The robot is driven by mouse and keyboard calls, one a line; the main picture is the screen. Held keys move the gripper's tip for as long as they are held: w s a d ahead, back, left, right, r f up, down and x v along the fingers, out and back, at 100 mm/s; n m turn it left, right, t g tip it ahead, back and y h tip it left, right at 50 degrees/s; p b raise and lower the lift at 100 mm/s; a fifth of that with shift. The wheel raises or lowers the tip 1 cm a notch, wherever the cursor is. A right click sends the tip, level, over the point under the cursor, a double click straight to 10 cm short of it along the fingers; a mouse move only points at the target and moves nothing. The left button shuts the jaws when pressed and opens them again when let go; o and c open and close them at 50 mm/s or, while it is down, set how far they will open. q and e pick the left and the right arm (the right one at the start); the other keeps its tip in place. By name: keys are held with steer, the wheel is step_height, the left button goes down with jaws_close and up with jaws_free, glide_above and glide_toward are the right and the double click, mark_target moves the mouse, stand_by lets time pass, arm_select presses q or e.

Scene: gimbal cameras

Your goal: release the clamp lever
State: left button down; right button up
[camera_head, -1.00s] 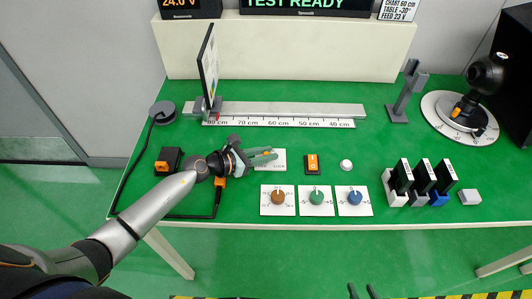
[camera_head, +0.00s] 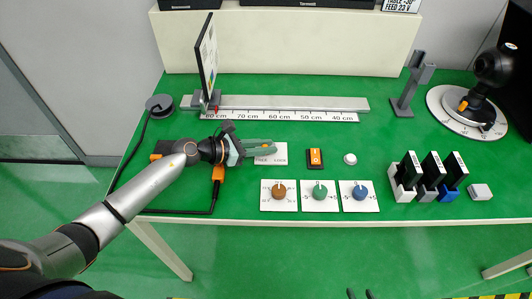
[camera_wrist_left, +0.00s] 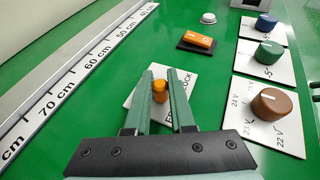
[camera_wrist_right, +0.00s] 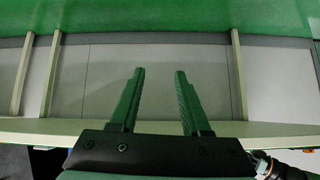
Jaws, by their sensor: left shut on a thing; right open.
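The clamp lever is a small orange knob (camera_wrist_left: 160,88) on a white plate (camera_head: 268,159) marked FREE and LOCK. My left gripper (camera_head: 273,147) is over the plate, with its fingers shut on the orange lever. In the left wrist view the lever sits between the fingertips, and part of the plate's lettering is hidden by a finger. My right gripper (camera_wrist_right: 160,74) is open and empty, low in front of the table; only its dark tips show at the bottom of the head view.
A rail with a cm scale (camera_head: 290,116) runs behind the plate and carries an upright panel (camera_head: 207,60). An orange rocker switch (camera_head: 315,158) and white button (camera_head: 350,159) are to the right. Brown, green and blue knobs (camera_head: 320,191) stand in front. A black cable lies left.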

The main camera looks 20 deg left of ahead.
arm_select(q)
steer(key=shift+f, duration=0.15)
arm_select(e)
steer(key=shift+w+a+r, duration=0.25)
steer(key=shift+w+a, duration=0.35)
arm_select(q)
steer(key=c, duration=0.8)
jaws_free()
steer(key=shift+o, duration=0.2)
arm_select(e)
steer(key=shift+s+d+f, duration=0.1)
steer(key=shift+d+f, duration=0.05)
arm_select(q)
steer(key=shift+a, duration=0.1)
steer(key=shift+s+a+r, duration=0.15)
steer(key=shift+r, duration=0.1)
steer(key=b+v, duration=0.1)
steer(key=v, duration=1)
steer(key=shift+a, duration=0.15)
steer(key=shift+s+a+r, duration=0.25)
arm_select(e)
steer(key=shift+w+a+f, duration=0.15)
steer(key=shift+w+a, duration=0.1)
